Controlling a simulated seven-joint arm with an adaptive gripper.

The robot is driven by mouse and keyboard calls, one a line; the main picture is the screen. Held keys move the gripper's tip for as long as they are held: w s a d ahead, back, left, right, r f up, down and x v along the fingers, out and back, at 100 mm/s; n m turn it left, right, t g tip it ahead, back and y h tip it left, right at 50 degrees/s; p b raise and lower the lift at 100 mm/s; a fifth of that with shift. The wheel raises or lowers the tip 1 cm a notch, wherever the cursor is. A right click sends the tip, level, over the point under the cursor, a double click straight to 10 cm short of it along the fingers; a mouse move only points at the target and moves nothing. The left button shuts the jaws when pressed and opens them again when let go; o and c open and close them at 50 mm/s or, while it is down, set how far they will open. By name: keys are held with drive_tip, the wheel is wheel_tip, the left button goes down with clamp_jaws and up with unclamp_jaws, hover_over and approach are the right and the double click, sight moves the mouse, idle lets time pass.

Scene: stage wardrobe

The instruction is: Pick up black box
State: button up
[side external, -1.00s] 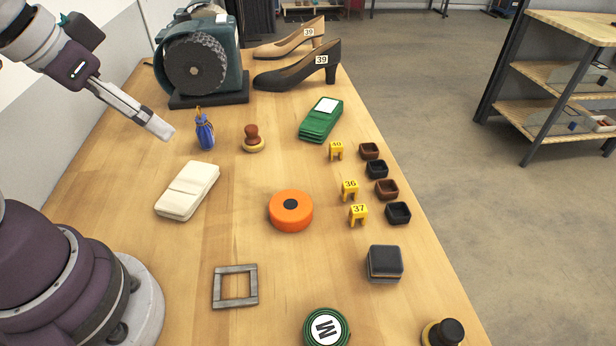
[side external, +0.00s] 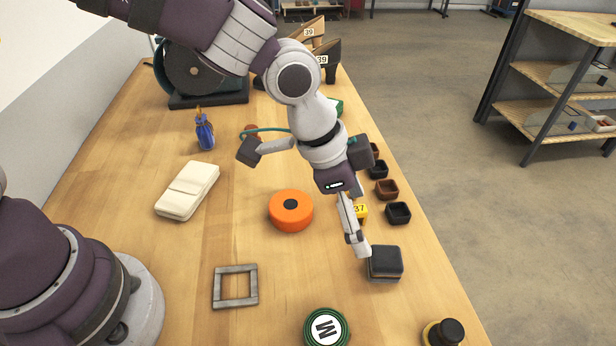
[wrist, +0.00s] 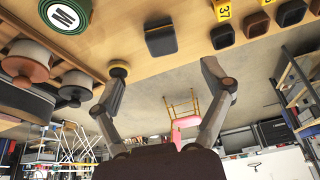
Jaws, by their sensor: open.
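A black box (side external: 385,263) with rounded edges and a lighter band low on its side sits near the right edge of the table. It also shows in the wrist view (wrist: 160,39), top centre, ahead of the two fingers. My gripper (side external: 361,249) points down just left of the box in the side view, seemingly close to it. Whether it touches the box is unclear. In the wrist view my gripper (wrist: 161,80) has its fingers spread wide with nothing between them.
Small open dark and brown trays (side external: 387,189) and yellow number tags (side external: 361,210) stand behind the box. An orange disc (side external: 291,210) lies to the left. A green tin (side external: 326,328) and a black-knobbed item (side external: 443,333) are in front. Bare table surrounds the grey frame (side external: 236,287).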

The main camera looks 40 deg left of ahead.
sight(385, 257)
drive_tip(key=x, duration=0.5)
drive_tip(key=shift+s+d+f, duration=0.1)
drive_tip(key=shift+d+f, duration=0.2)
drive_tip(key=x, duration=0.2)
drive_tip(key=w+x, duration=0.1)
drive_tip(key=x, duration=0.2)
drive_tip(key=shift+d+f, duration=0.1)
drive_tip(key=shift+d, duration=0.1)
drive_tip(key=shift+c, duration=0.2)
drive_tip(key=c, duration=1.2)
